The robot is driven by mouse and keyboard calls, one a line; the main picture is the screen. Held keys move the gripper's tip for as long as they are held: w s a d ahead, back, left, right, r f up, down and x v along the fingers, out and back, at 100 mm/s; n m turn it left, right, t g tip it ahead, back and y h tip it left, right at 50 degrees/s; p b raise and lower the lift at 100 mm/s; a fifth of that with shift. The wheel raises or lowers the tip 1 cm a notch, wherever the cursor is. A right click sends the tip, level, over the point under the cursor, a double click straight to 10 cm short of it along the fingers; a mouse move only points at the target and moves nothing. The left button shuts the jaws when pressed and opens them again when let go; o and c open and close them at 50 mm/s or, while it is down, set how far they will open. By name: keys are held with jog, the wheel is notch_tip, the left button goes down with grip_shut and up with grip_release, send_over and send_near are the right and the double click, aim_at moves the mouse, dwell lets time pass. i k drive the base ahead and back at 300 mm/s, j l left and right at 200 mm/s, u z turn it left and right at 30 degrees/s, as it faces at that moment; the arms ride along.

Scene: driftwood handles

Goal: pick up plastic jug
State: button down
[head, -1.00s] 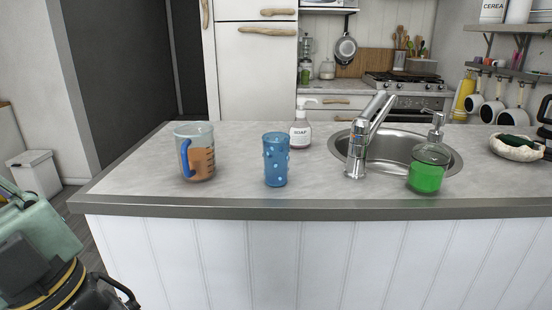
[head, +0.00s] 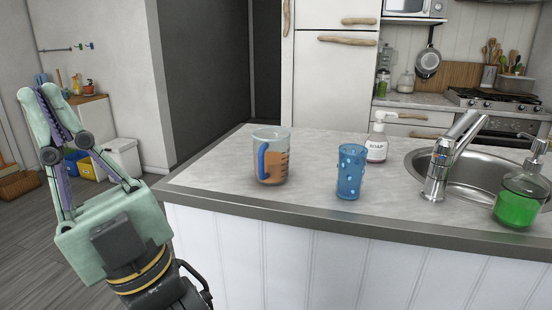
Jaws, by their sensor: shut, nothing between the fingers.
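The plastic jug (head: 279,163) is clear, with a blue handle on its left side and orange-brown contents with measuring marks. It stands upright on the near left part of the counter. My gripper (head: 39,93) is at the left of the head view, mint green, fingers pointing up. It is shut and empty, well to the left of the jug and apart from it, off the counter.
A blue bumpy cup (head: 351,172) stands close right of the jug on the counter (head: 220,178). Behind it is a soap bottle (head: 377,148). A faucet (head: 440,165), sink (head: 470,185) and green soap dispenser (head: 518,205) are further right. The counter left of the jug is clear.

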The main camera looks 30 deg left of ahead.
aim_at(271, 146)
jog(key=u, duration=0.4)
jog(key=i+l+u, duration=0.1)
jog(key=u, duration=0.35)
jog(key=i+u, duration=0.1)
jog(key=u, duration=0.3)
jog(key=l+u, duration=0.15)
jog(key=u, duration=0.25)
jog(key=l+u, duration=0.1)
jog(key=u, duration=0.35)
